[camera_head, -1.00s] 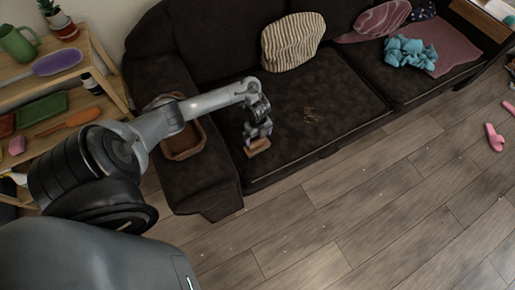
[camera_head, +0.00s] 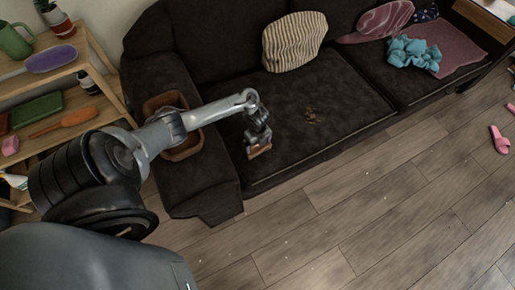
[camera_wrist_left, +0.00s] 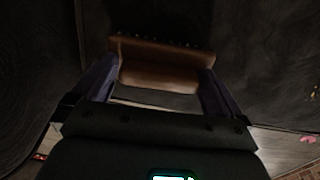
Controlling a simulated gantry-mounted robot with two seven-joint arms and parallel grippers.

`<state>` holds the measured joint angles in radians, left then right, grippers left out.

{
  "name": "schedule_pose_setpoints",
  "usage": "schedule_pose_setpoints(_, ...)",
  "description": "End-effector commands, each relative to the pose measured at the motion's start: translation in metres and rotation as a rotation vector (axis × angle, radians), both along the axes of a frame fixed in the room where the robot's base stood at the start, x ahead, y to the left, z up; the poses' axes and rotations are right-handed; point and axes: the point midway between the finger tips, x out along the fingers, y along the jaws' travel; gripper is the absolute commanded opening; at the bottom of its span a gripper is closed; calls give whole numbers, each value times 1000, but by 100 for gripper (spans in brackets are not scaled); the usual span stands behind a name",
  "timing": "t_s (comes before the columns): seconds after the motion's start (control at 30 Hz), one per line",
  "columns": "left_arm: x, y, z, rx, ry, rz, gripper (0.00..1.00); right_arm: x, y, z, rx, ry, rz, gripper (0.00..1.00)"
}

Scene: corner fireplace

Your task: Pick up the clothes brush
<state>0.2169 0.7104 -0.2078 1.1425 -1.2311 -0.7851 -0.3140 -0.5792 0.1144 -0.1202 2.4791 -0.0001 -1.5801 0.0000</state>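The clothes brush (camera_head: 260,151) is brown and lies at the front left of the dark sofa seat. My left gripper (camera_head: 258,143) is right over it, pointing down. In the left wrist view the brush (camera_wrist_left: 160,72) lies across the space between the two fingers of my left gripper (camera_wrist_left: 158,82), with a row of small light dots along its far edge. The fingers stand apart, one at each side of the brush, with almost no gap. I cannot tell whether they press on it. My right gripper is not in view.
A brown basket (camera_head: 183,147) sits on the sofa's left armrest, below my left forearm. A striped pillow (camera_head: 294,42) leans on the backrest. A wooden shelf (camera_head: 97,69) stands at the left. The middle of the seat and the floor in front (camera_head: 350,215) are mostly clear.

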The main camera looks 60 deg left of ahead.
Motion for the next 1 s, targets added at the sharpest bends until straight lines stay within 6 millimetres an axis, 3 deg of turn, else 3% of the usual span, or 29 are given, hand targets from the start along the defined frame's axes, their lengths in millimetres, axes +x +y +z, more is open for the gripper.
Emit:
schedule_pose_setpoints(0.03,0,0,0,0,0,0,94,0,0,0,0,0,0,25)
schedule_pose_setpoints(0.27,0,0,1,0,-1,0,62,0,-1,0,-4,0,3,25)
schedule_pose_setpoints(0.67,1,0,8,0,-2,0,61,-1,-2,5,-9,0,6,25)
schedule_pose_setpoints(1.0,4,-5,50,-3,-3,-3,61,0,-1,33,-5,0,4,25)
